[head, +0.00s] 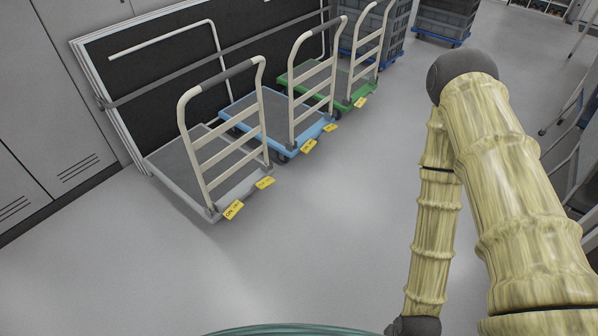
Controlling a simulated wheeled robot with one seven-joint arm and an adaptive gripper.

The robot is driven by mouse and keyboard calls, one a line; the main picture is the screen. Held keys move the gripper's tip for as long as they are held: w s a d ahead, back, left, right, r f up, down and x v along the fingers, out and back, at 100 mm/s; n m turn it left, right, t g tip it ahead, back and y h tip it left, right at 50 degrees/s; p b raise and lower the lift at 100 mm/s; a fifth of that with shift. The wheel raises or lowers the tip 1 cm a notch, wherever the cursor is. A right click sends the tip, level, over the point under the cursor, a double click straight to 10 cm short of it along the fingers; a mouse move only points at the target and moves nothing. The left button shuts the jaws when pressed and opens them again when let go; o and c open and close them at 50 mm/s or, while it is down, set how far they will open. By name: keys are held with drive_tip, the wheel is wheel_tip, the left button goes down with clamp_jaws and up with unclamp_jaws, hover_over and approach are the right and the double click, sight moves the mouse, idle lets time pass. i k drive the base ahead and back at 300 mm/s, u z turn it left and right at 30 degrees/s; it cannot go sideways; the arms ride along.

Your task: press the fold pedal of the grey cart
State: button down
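The grey cart (178,165) stands nearest of three platform carts, at the left in the head view. Its cream handle (182,128) with a dark grip stands upright over the deck's near end. Two yellow pedals stick out low at that end: a left pedal (233,210) with dark lettering that seems to start with "ON", and a right pedal (265,183) with fainter lettering I cannot read. My arm comes in at the right, bends at a dark elbow and runs down to the bottom edge. My gripper is not in view, and nothing of mine touches the cart.
A blue cart (262,122) and a green cart (346,90) stand behind the grey one, also with yellow pedals. Grey lockers (45,100) and a dark panel (150,62) line the left. Grey crates (446,20) stand at the back. The floor (300,250) before the carts is clear.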

sight(263, 184)
drive_tip(key=i, duration=1.25)
drive_tip(key=u, duration=0.65)
